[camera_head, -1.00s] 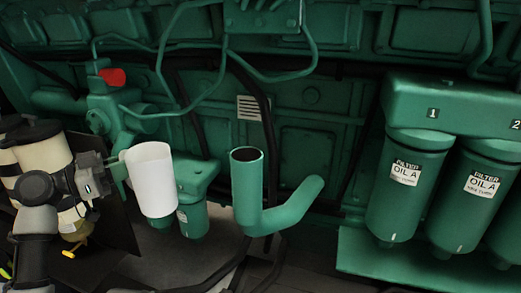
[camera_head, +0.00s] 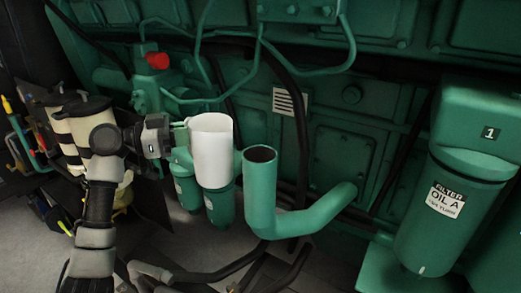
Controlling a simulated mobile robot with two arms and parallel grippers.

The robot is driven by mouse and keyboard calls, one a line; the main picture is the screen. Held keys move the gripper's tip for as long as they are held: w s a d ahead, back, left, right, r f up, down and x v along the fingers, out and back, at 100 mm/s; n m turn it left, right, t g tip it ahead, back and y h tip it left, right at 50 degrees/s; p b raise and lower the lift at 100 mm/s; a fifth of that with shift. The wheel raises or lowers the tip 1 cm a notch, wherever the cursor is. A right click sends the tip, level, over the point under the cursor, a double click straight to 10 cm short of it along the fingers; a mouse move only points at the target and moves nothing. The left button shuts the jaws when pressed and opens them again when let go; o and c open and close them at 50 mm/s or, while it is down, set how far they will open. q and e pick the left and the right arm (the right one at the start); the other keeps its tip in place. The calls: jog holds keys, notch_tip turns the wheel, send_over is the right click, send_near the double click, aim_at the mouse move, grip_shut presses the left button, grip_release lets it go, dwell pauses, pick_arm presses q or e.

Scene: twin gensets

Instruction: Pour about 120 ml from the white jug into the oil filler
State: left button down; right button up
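The white jug (camera_head: 212,152) is upright in the middle of the head view, just left of the oil filler. The jug's right edge is close to the filler's mouth in the picture, with a small gap. The liquid level in the jug is not visible. My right gripper is not in view.
Small green filters (camera_head: 219,204) hang behind the jug. A large filter marked OIL A (camera_head: 437,215) stands at the right. A red knob (camera_head: 157,61) and thin green pipes are above. A cart with tools and canisters (camera_head: 62,140) is at the left. Black hoses run below.

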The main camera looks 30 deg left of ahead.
pick_arm(q)
jog(key=shift+d+r+m+p, duration=0.25)
jog(key=shift+r+m+p, duration=0.25)
jog(key=shift+r, duration=0.35)
jog(key=s+d+r+m+g+y+p, duration=0.1)
jog(key=d+r+m+y+p, duration=0.4)
jog(key=r+p, duration=0.6)
jog(key=shift+s+d+m+g, duration=0.3)
jog(key=shift+s+d+g, duration=0.1)
jog(key=shift+d, duration=0.5)
jog(key=shift+d+r+m+y+p, duration=0.1)
jog(key=shift+d+m+y+p, duration=0.2)
jog(key=shift+y, duration=0.1)
jog(key=shift+s+d+r+m+y+p, duration=0.15)
jog(key=shift+d+r+m+y+p, duration=0.45)
jog(key=shift+r+p, duration=0.25)
jog(key=shift+s+d+r+m+y+p, duration=0.15)
jog(key=shift+d+r+m+y+p, duration=0.35)
jog(key=shift+d+r, duration=0.35)
dwell(1.5)
jog(key=shift+d+r+p, duration=0.1)
jog(key=shift+p, duration=0.2)
